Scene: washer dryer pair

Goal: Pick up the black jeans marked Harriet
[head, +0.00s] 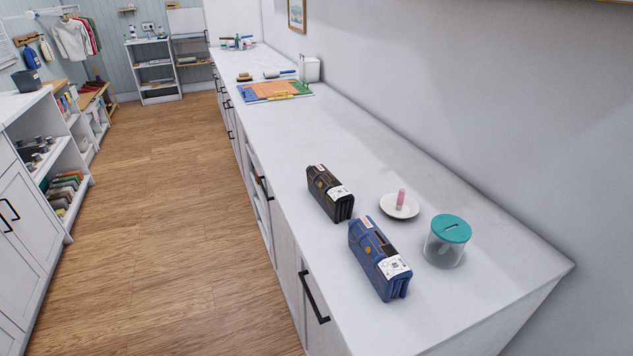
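Folded black jeans (329,193) lie on the white counter (410,290), with a white tag at their near end. The writing on the tag is too small to read. Folded blue jeans (378,258) with a similar white tag lie just nearer and to the right, close beside the black pair but apart from it. My gripper is not in the head view.
Right of the jeans are a white dish (385,208) holding a pink object (401,198) and a clear jar with a teal lid (447,240). A wall runs along the counter's right side. Farther back lie coloured boards (270,91). The wooden floor (170,220) left of the counter is clear.

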